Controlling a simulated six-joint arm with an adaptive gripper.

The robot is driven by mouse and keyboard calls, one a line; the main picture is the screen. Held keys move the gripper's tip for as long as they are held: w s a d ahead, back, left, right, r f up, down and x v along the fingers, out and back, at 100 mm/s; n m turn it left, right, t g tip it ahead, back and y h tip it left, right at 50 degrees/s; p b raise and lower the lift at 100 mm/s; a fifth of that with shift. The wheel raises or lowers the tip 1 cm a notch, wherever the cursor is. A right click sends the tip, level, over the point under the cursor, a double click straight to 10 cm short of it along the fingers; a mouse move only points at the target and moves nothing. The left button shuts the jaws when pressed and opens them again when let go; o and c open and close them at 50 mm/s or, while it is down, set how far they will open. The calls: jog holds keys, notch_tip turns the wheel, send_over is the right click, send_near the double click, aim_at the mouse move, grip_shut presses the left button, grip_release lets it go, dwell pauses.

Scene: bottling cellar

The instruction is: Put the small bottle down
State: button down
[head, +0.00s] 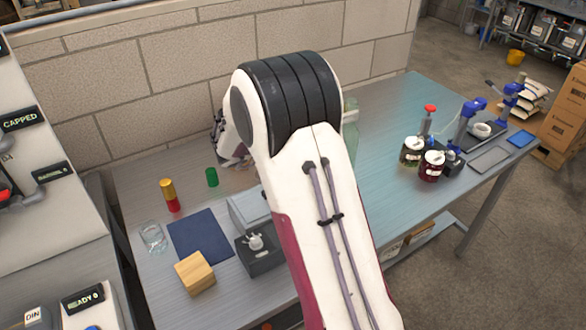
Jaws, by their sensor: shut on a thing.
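My gripper (224,140) shows only in part, to the left of my white and black arm, near the wall side of the steel table (405,125). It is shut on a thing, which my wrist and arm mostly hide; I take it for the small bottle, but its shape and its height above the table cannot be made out. A green cylinder (211,177) stands on the table just below and left of the gripper, apart from it. A pale green glass bottle (351,120) shows partly behind my arm.
At left are a red and yellow cylinder (169,194), a glass jar (152,237), a dark blue mat (201,240), a wooden block (194,272) and a grey device (262,255). Two lidded jars (412,152) (431,167) stand at right.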

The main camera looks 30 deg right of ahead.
jog(key=shift+n+t, duration=0.3)
jog(key=shift+t, duration=0.3)
jog(key=d+r, duration=0.2)
jog(key=d, duration=0.2)
jog(key=shift+w+d+r, duration=0.15)
jog(key=shift+d+r, duration=0.1)
jog(key=shift+r, duration=0.15)
jog(key=shift+w+d+r+n+t+y, duration=0.85)
jog(key=shift+w+r+n+t+y, duration=1.05)
jog(key=shift+w+n+t, duration=3.2)
jog(key=w+a+f+n+t+y, duration=0.3)
jog(key=w+a+f+t+y, duration=0.3)
jog(key=a, duration=0.3)
jog(key=shift+w+f+y, duration=0.4)
jog(key=shift+f+y, duration=0.2)
jog(key=shift+y, duration=0.1)
notch_tip(320, 180, down, 6)
jog(key=shift+f, duration=0.2)
